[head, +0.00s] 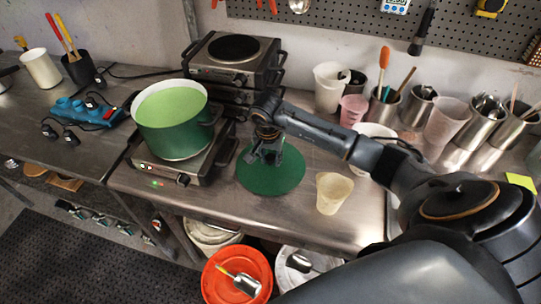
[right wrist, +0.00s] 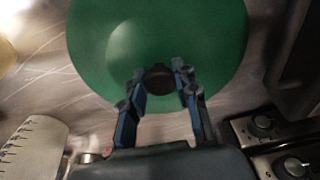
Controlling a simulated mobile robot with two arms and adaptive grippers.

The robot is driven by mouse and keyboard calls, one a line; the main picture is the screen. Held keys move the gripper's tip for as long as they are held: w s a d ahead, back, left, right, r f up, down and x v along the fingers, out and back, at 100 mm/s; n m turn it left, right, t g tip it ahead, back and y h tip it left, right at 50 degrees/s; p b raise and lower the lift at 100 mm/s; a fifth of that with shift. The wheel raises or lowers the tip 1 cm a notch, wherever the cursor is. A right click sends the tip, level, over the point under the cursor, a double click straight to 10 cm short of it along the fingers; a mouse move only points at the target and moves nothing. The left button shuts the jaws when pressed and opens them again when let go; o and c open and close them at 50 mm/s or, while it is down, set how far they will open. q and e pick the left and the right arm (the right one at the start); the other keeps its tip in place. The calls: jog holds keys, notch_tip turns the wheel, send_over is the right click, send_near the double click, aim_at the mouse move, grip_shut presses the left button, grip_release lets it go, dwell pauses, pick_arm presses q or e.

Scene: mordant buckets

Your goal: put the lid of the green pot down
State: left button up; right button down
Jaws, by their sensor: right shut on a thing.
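The green pot (head: 172,137) stands on a hot plate (head: 180,171) left of centre in the head view. It is uncovered and shows pale green liquid inside. Its round green lid (head: 285,180) is flat, at the steel bench to the right of the pot. It also fills the upper middle of the right wrist view (right wrist: 215,40). My right gripper (head: 264,157) is above the lid, shut on its dark knob (right wrist: 158,78). I cannot tell whether the lid touches the bench. My left gripper is not in view.
A beige cup (head: 333,192) stands just right of the lid. Stacked hot plates (head: 235,62) are behind it. Cups and tool holders (head: 443,121) line the wall. An orange bucket (head: 237,272) is below the bench's front edge. Little bare bench surrounds the lid.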

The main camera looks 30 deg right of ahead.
aim_at(269, 169)
jog(key=shift+f, duration=0.2)
jog(key=c, duration=1)
grip_release()
jog(key=shift+r, duration=0.1)
jog(key=shift+r, duration=0.55)
notch_tip(269, 169, up, 11)
jog(key=s+a+b, duration=0.1)
jog(key=b, duration=0.1)
jog(key=shift+a+b, duration=0.2)
jog(key=shift+b, duration=0.15)
jog(key=shift+s, duration=0.1)
